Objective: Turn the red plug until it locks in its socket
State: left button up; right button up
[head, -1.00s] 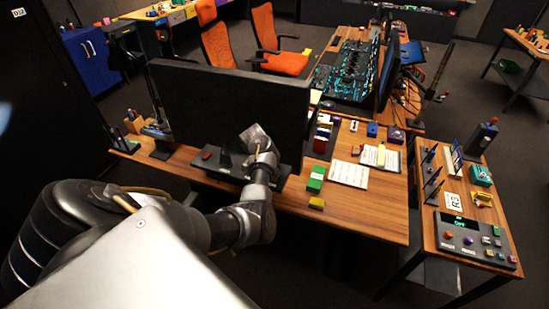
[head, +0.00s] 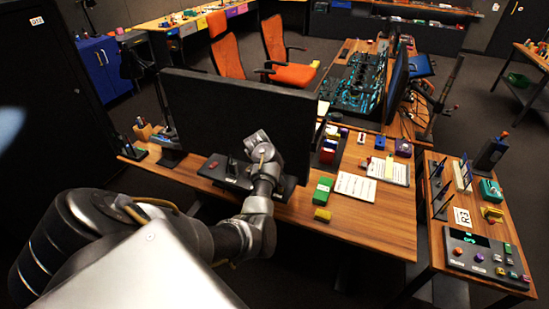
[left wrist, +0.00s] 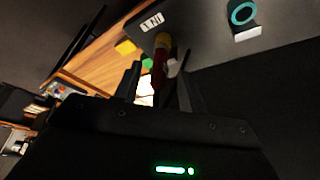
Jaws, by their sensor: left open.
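In the head view my left gripper (head: 262,148) is in front of the black monitor, above a dark panel (head: 288,187) on the wooden desk. A small red piece (head: 213,163) shows at the panel's left end; I cannot tell whether it is the plug. In the left wrist view my left gripper (left wrist: 160,72) is open, its two dark fingers apart. A red piece with a yellowish end (left wrist: 161,54) shows between them in the picture; I cannot tell its distance or whether it touches them. No socket can be made out. My right gripper is out of view.
The monitor (head: 235,110) stands close behind the gripper. A green block (head: 322,190) and a yellow block (head: 322,214) lie to the right, beside a white sheet (head: 356,187). The desk's right front is clear. A side table holds a button box (head: 480,258).

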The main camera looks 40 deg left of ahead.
pick_arm(q)
jog(key=b+v, duration=0.1)
jog(key=v, duration=0.7)
jog(key=shift+r+b, duration=0.3)
jog(key=shift+r, duration=0.1)
jog(key=shift+s, duration=0.1)
